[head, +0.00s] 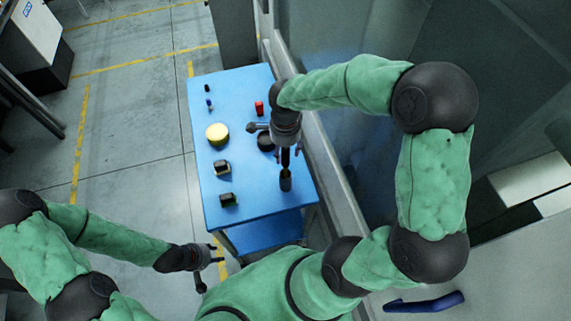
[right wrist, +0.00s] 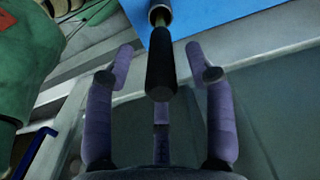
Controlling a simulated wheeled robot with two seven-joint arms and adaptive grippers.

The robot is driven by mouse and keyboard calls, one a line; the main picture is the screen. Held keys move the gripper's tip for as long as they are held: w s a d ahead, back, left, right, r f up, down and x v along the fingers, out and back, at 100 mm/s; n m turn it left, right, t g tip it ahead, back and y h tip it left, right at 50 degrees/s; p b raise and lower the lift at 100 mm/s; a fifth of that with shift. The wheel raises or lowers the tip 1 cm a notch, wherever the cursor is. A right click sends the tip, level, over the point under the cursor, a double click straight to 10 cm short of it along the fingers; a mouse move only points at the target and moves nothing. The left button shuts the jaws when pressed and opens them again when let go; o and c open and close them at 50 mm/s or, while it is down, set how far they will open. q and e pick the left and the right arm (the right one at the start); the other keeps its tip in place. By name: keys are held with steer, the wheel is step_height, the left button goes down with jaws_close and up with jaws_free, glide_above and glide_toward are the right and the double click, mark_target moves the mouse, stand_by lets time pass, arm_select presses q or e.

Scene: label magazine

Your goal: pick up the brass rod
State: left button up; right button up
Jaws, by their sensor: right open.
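The brass rod (right wrist: 161,36) shows in the right wrist view as a short olive-brass length between a thick black grip and the mouth of a grey tube holder (right wrist: 160,14). The black grip (right wrist: 160,78) lies between the spread fingers of my right gripper (right wrist: 160,58), with visible gaps on both sides. In the head view, the dark holder (head: 285,181) stands near the table's right edge, just below my right gripper (head: 287,153). The rod is mostly hidden there. My left gripper (head: 212,267) is empty, its fingers spread, off the table's near left corner.
The blue table (head: 240,185) also bears a yellow-topped round item (head: 217,132), a red block (head: 259,108), a small blue item (head: 210,104), a black round item (head: 265,141) and two dark boxes (head: 222,168). A metal-framed glass panel (head: 325,165) runs close along the table's right side.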

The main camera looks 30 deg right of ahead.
step_height(320, 180, down, 2)
steer(key=shift+f+b, duration=0.15)
steer(key=shift+b, duration=0.25)
steer(key=shift+c, duration=1.2)
jaws_close()
steer(key=shift+r, duration=0.25)
